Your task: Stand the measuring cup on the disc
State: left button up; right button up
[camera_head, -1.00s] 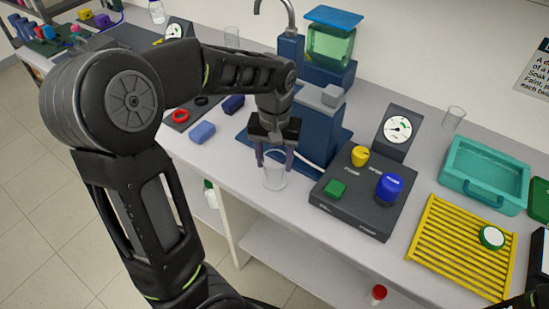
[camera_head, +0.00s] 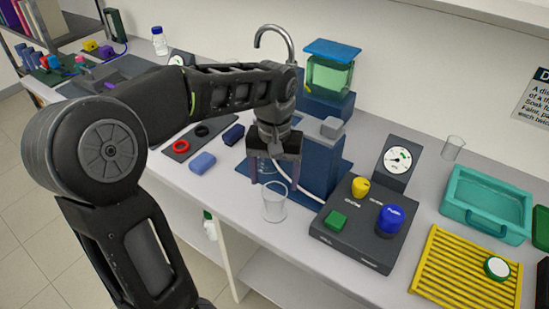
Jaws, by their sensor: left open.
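The clear measuring cup (camera_head: 274,205) stands upright on the grey bench, in front of the blue rig and left of the dark control box. My left gripper (camera_head: 274,184) is open just above and behind the cup, with its fingertips near the rim level. The fingers look apart from the cup walls. A round white disc with a green edge (camera_head: 497,268) lies on the yellow slatted rack (camera_head: 452,278) at the lower right. I cannot tell whether this is the task's disc. My right gripper is out of view.
The control box (camera_head: 347,246) carries a yellow knob, a green button and a blue knob. A gauge (camera_head: 398,160) stands behind it. A teal tray (camera_head: 488,200) and another clear cup (camera_head: 453,147) are at the right. A blue block (camera_head: 202,163) lies left of the rig.

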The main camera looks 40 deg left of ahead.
pick_arm(q)
notch_tip(320, 180, up, 7)
dwell(1.1)
